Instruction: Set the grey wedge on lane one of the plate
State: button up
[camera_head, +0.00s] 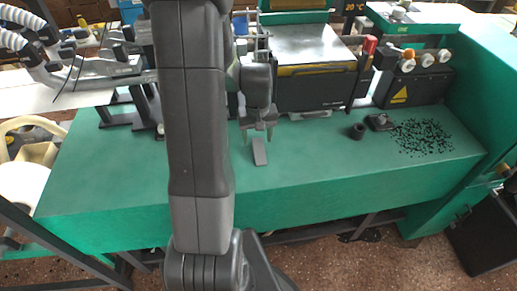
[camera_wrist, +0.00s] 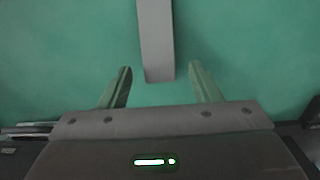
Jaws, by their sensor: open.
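The grey wedge (camera_head: 260,152) lies on the green bench top, near the middle of the head view. In the wrist view it is a long grey bar (camera_wrist: 155,40) running down from the top edge, its near end close to the gap between the fingers. My gripper (camera_head: 257,137) points down just above and behind the wedge in the head view. In the wrist view my gripper (camera_wrist: 160,68) is open, with a finger on each side of the wedge's near end and green showing between. A plate with marked lanes cannot be made out.
A machine with a shiny metal top (camera_head: 312,44) stands behind the wedge. To the right are a small black cup (camera_head: 357,131), a dark knobbed part (camera_head: 380,122) and scattered black bits (camera_head: 421,137). The bench top (camera_head: 320,165) is clear in front.

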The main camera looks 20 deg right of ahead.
jog(key=shift+f, duration=0.7)
jog(key=c, duration=1.1)
jog(key=shift+c, duration=0.2)
jog(key=shift+r, duration=0.15)
